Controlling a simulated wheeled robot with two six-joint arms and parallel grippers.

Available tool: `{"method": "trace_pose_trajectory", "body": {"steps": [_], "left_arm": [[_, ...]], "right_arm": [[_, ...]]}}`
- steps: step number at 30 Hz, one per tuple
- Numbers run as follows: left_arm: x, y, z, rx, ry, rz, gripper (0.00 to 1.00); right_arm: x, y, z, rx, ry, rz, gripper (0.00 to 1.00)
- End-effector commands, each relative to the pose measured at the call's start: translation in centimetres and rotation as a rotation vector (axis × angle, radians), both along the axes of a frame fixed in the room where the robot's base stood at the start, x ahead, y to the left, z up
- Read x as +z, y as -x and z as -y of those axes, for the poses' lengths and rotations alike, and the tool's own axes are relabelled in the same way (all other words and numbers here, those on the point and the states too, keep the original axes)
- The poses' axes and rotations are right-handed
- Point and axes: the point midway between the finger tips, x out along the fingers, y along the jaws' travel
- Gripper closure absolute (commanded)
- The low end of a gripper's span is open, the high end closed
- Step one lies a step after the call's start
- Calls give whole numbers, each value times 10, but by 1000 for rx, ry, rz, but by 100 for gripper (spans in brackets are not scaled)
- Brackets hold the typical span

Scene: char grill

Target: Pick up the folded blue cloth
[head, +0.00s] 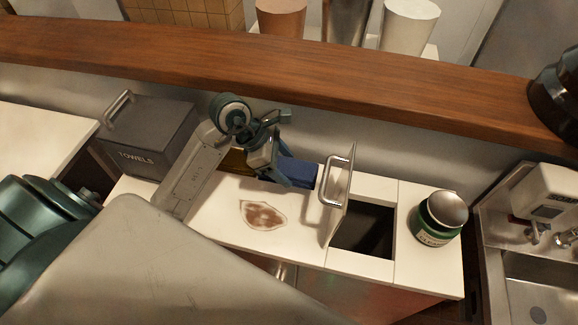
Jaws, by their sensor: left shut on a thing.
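The folded blue cloth (299,172) is at the back of the white counter, against the right side of my left gripper (284,176). My left gripper is shut on the cloth. Its fingers and wrist hide the cloth's left part. I cannot tell whether the cloth touches the counter. My right gripper is not in view.
A grey towels box (150,135) stands at left. A brown stain (263,215) marks the white counter (220,225). An upright lid with a handle (338,190) stands beside an open bin hole (364,232). A green cleaner jar (434,222) and sink (530,285) are at right.

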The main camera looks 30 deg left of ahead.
Motion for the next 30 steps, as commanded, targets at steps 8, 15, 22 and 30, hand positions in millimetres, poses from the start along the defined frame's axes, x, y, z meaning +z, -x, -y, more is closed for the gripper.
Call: {"method": "trace_pose_trajectory", "body": {"steps": [8, 15, 22, 30], "left_arm": [[1, 62, -2, -5, -7, 2, 56], [7, 102, -3, -2, -8, 0, 56], [17, 123, -1, 0, 1, -5, 56], [15, 134, -2, -1, 0, -1, 56]], "right_arm": [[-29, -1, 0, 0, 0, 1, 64], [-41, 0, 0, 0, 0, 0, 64], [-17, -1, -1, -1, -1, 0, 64], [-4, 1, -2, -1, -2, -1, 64]]}}
